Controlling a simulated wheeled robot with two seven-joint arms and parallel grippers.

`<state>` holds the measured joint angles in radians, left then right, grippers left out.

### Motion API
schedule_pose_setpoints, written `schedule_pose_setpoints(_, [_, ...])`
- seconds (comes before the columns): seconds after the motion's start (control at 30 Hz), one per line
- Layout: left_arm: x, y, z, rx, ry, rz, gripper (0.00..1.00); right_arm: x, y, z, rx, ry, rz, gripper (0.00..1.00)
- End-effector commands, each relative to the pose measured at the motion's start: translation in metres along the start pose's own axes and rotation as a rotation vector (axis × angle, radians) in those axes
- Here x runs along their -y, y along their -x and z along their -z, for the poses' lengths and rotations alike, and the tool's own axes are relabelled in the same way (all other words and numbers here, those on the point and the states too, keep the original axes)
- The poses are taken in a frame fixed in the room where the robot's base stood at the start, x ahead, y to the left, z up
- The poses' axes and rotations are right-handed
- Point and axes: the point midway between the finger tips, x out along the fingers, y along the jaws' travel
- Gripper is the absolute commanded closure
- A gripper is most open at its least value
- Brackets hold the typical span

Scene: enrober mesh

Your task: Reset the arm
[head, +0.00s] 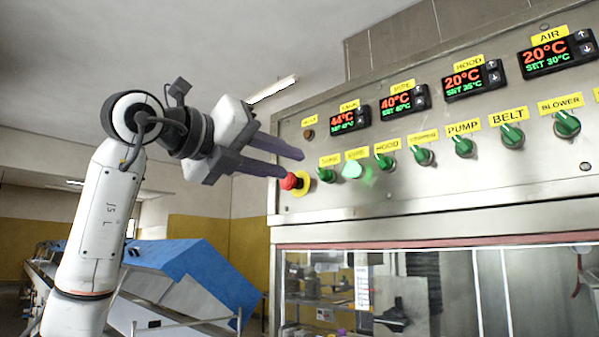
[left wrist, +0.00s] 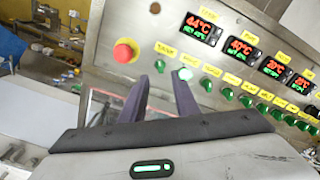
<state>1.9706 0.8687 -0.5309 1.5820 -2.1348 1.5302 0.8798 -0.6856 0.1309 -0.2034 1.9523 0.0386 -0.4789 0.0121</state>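My left arm rises at the left of the head view, and its gripper (head: 293,164) points right towards the control panel (head: 450,185). The two dark fingers are parted with nothing between them. In the left wrist view the gripper (left wrist: 170,70) also shows a gap between its fingers, with the panel beyond. A red emergency button (head: 291,182) on a yellow plate appears close to the lower fingertip; whether they touch cannot be told. In the left wrist view this button (left wrist: 124,52) is left of the fingers. My right gripper is not in view.
A pale lit green button (head: 351,170) sits among several green knobs (head: 422,155) below temperature displays (head: 397,101). A glazed window (head: 430,290) lies under the panel. A blue-covered machine (head: 200,275) stands behind my left arm. The space above the arm looks free.

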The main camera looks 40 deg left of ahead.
Motion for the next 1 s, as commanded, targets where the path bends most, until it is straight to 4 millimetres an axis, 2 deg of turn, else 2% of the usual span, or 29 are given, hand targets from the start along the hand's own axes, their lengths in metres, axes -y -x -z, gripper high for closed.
schedule_pose_setpoints(0.1, [0.000, 0.015, 0.000, 0.001, 0.000, 0.001, 0.72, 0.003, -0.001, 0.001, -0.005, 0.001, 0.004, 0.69])
schedule_pose_setpoints(0.2, [0.000, 0.020, 0.000, 0.000, 0.001, 0.000, 0.72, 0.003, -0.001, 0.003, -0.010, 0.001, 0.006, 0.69])
schedule_pose_setpoints(0.8, [0.001, 0.021, 0.001, -0.002, -0.001, 0.002, 0.72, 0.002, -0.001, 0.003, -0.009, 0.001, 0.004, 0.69])
schedule_pose_setpoints(0.87, [0.004, 0.017, 0.005, -0.010, -0.007, 0.017, 0.72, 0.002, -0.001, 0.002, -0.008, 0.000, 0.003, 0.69])
schedule_pose_setpoints(0.93, [0.015, 0.005, 0.019, -0.036, -0.025, 0.062, 0.72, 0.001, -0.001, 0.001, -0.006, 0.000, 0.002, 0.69])
schedule_pose_setpoints(1.0, [0.034, -0.012, 0.044, -0.077, -0.048, 0.142, 0.72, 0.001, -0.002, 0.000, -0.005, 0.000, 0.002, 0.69])
